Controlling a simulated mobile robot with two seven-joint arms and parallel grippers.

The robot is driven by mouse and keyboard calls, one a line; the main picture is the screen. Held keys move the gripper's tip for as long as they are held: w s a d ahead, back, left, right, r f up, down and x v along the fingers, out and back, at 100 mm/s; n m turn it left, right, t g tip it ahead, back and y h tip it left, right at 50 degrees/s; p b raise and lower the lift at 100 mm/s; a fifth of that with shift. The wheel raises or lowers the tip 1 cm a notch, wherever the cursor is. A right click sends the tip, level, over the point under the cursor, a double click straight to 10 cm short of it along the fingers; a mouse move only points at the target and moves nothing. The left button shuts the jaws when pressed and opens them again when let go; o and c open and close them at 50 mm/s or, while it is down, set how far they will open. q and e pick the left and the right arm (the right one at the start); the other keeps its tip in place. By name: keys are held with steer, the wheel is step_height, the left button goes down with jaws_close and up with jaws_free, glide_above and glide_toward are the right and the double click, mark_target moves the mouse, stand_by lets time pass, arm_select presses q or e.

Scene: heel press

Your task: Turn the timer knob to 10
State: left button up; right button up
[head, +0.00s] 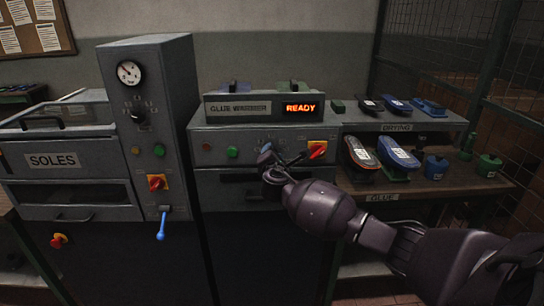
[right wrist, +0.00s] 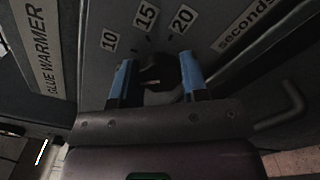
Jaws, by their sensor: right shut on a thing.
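The timer knob (right wrist: 160,72) is a dark round knob on the grey glue warmer panel, seen in the right wrist view. The printed labels 10 (right wrist: 109,40), 15 (right wrist: 145,16) and 20 (right wrist: 182,19) stand in an arc above it, with the word "seconds" to the right. My right gripper (right wrist: 158,82) has its blue fingers on both sides of the knob and is shut on it. Which number the knob points at is unclear. In the head view my right gripper (head: 268,158) is at the warmer's front panel and hides the knob. My left gripper is out of view.
The glue warmer (head: 230,178) has a red READY display (head: 300,108), a green button (head: 232,152) and a red-yellow switch (head: 317,149) close right of my gripper. The press column (head: 180,90) stands left, with a blue lever (head: 161,226). Shelves with shoes (head: 398,153) are right.

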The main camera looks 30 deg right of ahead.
steer(key=m+b, duration=0.1)
steer(key=m, duration=0.6)
steer(key=shift+f+b, duration=0.15)
steer(key=shift+b, duration=0.25)
steer(key=shift+m, duration=0.4)
steer(key=o, duration=0.9)
